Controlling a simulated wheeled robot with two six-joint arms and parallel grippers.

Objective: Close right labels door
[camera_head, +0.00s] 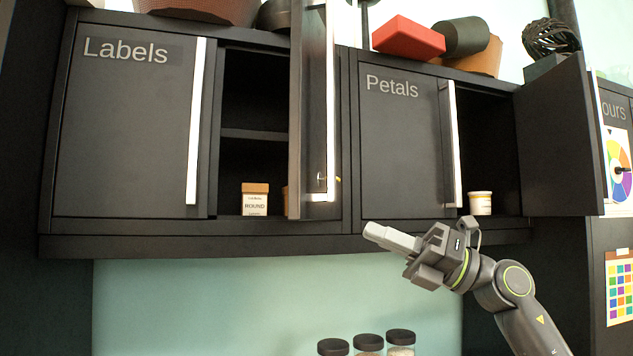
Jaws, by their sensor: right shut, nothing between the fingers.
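The Labels cabinet is at the left. Its left door (125,130) with the word Labels is shut and has a long pale handle. Its right door (308,110) stands open, swung out toward me and seen nearly edge-on, with a pale handle (331,110). Inside the opening a small box marked ROUND (254,200) stands on the bottom board. Another item is mostly hidden behind the open door. My right gripper (372,231) is shut and empty, below the Petals cabinet, right of the open door and apart from it. My left gripper is not in view.
The Petals cabinet has its left door (405,140) shut and its right door (560,140) open. A small white jar (480,203) stands inside. Several dark-lidded jars (370,343) stand below. Objects, including a red block (408,38), rest on top. Free room lies under the cabinets.

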